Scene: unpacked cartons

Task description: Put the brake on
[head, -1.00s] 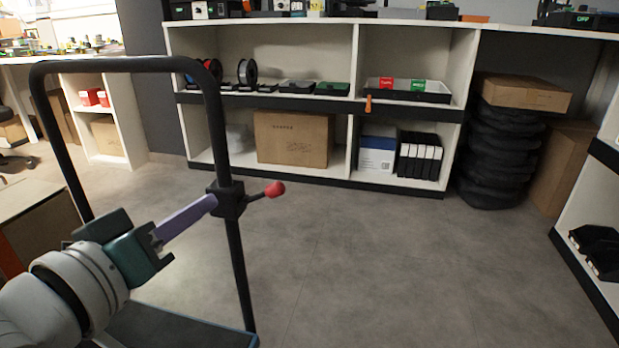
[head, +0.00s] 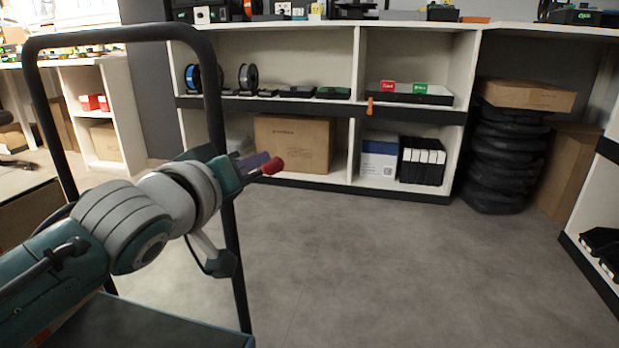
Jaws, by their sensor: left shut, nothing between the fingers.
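The brake lever's red knob (head: 272,166) sticks out to the right of the black tubular cart handle (head: 233,265). The lever's black clamp and most of its rod are hidden behind my left gripper. My left gripper (head: 258,161), with purple fingers, is shut and empty. Its fingertips overlap the lever just left of and above the red knob; I cannot tell whether they touch it. My left arm crosses in front of the cart handle. My right gripper is out of view.
The cart's dark deck (head: 150,325) lies at bottom left. A white shelf unit (head: 340,95) with a cardboard box (head: 293,145) and binders stands behind. A stack of black tyres (head: 503,160) stands at right. The grey floor (head: 400,260) between is clear.

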